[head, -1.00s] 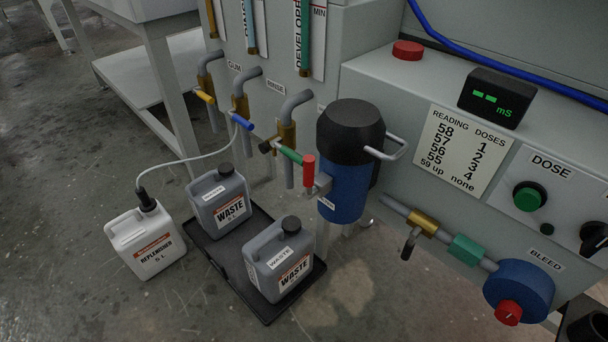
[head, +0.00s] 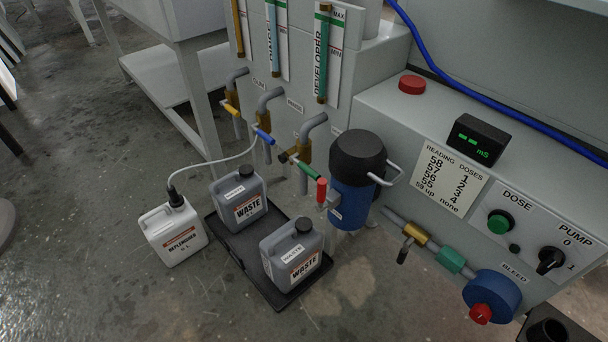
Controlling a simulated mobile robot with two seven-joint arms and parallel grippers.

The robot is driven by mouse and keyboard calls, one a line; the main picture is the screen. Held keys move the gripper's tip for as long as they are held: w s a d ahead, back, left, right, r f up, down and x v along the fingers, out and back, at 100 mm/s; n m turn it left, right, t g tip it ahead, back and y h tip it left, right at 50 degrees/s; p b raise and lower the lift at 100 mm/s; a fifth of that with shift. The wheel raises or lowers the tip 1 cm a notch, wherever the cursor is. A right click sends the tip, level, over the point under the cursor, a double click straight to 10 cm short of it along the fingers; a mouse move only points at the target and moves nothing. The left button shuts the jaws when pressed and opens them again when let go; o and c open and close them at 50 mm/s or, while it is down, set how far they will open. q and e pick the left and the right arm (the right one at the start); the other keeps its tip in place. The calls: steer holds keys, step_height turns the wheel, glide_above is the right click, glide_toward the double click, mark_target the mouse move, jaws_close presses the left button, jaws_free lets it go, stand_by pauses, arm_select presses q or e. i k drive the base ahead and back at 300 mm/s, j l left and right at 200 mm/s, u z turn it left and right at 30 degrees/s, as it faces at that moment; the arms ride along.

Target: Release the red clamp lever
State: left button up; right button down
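The red clamp lever (head: 321,191) is a short upright red handle on the left side of the blue filter housing (head: 350,200), just below its black lid (head: 358,152). A grey bracket (head: 333,200) joins the lever to the housing. A green valve handle (head: 310,170) sits close to the lever's upper left. Neither of my grippers shows in the head view, so their state is hidden.
Two grey waste cans, one rear (head: 240,200) and one front (head: 291,256), stand in a black tray (head: 236,256) below. A white replenisher can (head: 174,236) is at left. A grey bar handle (head: 384,174) juts right of the housing. Open floor lies in front.

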mark_target(322, 184)
steer(key=j+z, duration=0.1)
steer(key=j, duration=0.55)
steer(key=j+z, duration=0.1)
steer(key=j, duration=0.5)
steer(key=k+j+z, duration=0.1)
steer(key=j, duration=0.5)
steer(key=k+j+z, duration=0.1)
steer(key=j, duration=0.55)
